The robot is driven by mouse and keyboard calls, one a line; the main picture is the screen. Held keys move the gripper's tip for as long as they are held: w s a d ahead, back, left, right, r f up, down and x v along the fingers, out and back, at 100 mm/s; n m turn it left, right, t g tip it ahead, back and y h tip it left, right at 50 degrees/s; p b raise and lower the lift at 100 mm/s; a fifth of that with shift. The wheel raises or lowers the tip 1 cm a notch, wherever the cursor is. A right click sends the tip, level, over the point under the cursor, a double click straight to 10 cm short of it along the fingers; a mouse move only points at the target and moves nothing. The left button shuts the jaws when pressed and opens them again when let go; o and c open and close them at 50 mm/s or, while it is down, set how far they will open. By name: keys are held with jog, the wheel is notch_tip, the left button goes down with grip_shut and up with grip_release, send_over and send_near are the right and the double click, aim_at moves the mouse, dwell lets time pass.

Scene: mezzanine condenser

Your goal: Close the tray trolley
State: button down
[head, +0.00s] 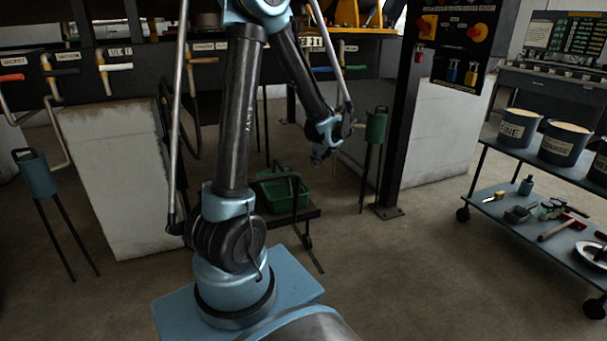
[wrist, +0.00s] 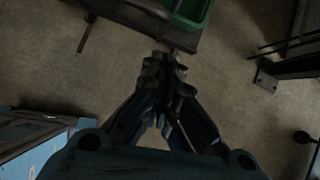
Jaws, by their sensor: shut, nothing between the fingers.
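A low dark trolley (head: 308,213) stands on the floor behind my arm in the head view, partly hidden by it. A green crate (head: 277,196) sits on it, and a dark bar rises at its near side. In the wrist view the trolley's edge (wrist: 186,42) and the crate (wrist: 207,8) show at the top, cut off by the frame. My gripper (head: 318,158) hangs in the air above and to the right of the crate in the head view. Its fingers (wrist: 165,62) are together and hold nothing. I cannot tell whether it touches the trolley.
A blue cart (head: 500,208) with labelled buckets (head: 520,127) and tools stands at the right. A dark post (head: 399,120) with a base plate stands right of my gripper. Pale block walls (head: 120,180) flank the trolley. The floor in front is clear.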

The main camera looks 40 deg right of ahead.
jog(key=w+r+x, duration=0.1)
jog(key=x, duration=1.2)
jog(key=shift+w, duration=0.45)
jog(key=shift+d, duration=0.2)
